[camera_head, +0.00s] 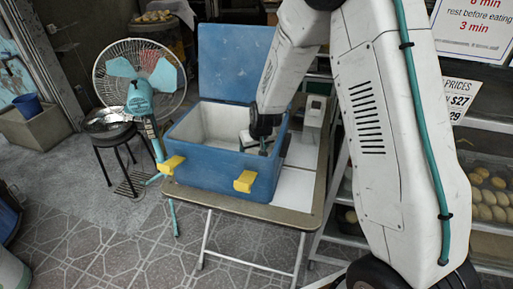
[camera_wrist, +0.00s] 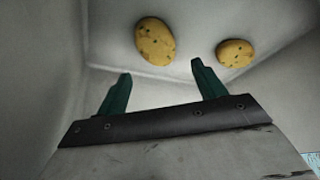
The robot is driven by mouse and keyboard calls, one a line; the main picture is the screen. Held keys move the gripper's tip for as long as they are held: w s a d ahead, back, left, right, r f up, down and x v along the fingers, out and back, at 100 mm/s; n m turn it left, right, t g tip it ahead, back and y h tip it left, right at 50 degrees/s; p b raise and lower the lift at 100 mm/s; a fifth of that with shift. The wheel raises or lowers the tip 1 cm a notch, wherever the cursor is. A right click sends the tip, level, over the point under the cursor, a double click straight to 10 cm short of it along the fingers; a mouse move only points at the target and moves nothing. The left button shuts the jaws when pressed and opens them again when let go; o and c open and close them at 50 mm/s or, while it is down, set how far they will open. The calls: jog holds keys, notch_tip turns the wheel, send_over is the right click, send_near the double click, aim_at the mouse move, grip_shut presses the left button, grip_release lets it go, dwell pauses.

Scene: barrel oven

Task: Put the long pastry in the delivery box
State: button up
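The blue delivery box (camera_head: 215,166) stands on a folding table with its lid (camera_head: 235,62) raised and its white inside showing. My gripper (camera_head: 263,150) reaches down into the right side of the box. In the wrist view, its two green fingers (camera_wrist: 160,72) are spread apart with nothing between them. Two yellow, dark-specked oval pastries, one on the left (camera_wrist: 156,41) and one on the right (camera_wrist: 235,53), lie on the pale surface beyond the fingertips, apart from them. I cannot tell whether either is the long pastry.
The folding table (camera_head: 240,211) has a pale tile top right of the box. A small grey-white container (camera_head: 314,110) stands at its back right. A fan (camera_head: 140,80) and a stool (camera_head: 108,128) are on the left. Shelves with several pastries (camera_head: 487,212) are at right.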

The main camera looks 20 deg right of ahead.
jog(key=shift+r, duration=0.35)
jog(key=v, duration=1.3)
jog(key=s+r+g, duration=0.2)
jog(key=s+r, duration=0.9)
jog(key=s, duration=0.6)
jog(key=s+r, duration=0.1)
jog(key=s, duration=0.7)
jog(key=s+d+r+g, duration=0.1)
jog(key=s+r, duration=0.1)
jog(key=s, duration=0.7)
jog(key=shift+s+d+r+g, duration=0.15)
jog(key=shift+d+r+g, duration=0.1)
jog(key=shift+d+g, duration=0.1)
